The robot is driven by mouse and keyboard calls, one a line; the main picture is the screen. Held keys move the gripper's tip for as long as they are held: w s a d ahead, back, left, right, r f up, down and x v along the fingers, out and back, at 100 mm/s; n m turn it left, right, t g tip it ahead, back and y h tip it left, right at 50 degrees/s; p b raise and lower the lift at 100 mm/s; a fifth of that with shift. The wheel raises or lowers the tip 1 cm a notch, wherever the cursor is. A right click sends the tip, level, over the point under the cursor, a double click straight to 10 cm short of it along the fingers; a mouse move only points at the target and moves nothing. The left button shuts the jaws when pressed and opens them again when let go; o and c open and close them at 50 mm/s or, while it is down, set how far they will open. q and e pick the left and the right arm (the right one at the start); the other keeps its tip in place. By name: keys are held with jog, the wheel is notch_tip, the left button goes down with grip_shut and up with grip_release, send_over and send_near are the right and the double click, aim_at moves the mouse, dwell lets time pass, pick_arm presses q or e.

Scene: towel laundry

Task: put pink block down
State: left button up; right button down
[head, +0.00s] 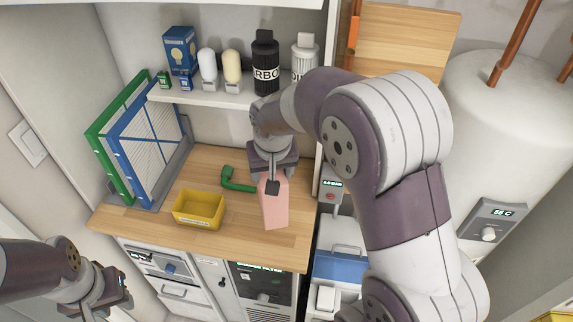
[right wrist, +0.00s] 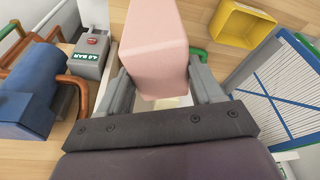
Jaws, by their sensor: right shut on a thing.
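The pink block (head: 274,212) is upright over the wooden counter (head: 215,165), near its front right part. My right gripper (head: 272,186) is shut on its upper part from above. In the right wrist view the pink block (right wrist: 165,40) sits between the two grey fingers (right wrist: 163,90). I cannot tell whether its lower end touches the counter. My left gripper (head: 120,287) is at the lower left, in front of the counter and away from the block; its jaw opening is not clear.
A yellow bin (head: 199,210) and a green pipe piece (head: 235,181) lie left of the block. Green and blue framed panels (head: 140,150) stand in a rack at the left. A shelf (head: 215,97) with bottles hangs above. A white tank (head: 515,130) stands right.

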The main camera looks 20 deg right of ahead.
jog(key=w+a+f+p, duration=0.3)
jog(key=w+a+f, duration=0.1)
jog(key=f, duration=0.3)
jog(key=shift+w+a+f, duration=0.2)
jog(key=shift+a, duration=0.1)
jog(key=shift+f, duration=0.1)
jog(key=shift+c, duration=0.8)
grip_release()
jog(key=shift+s+f, duration=0.1)
jog(key=shift+s, duration=0.15)
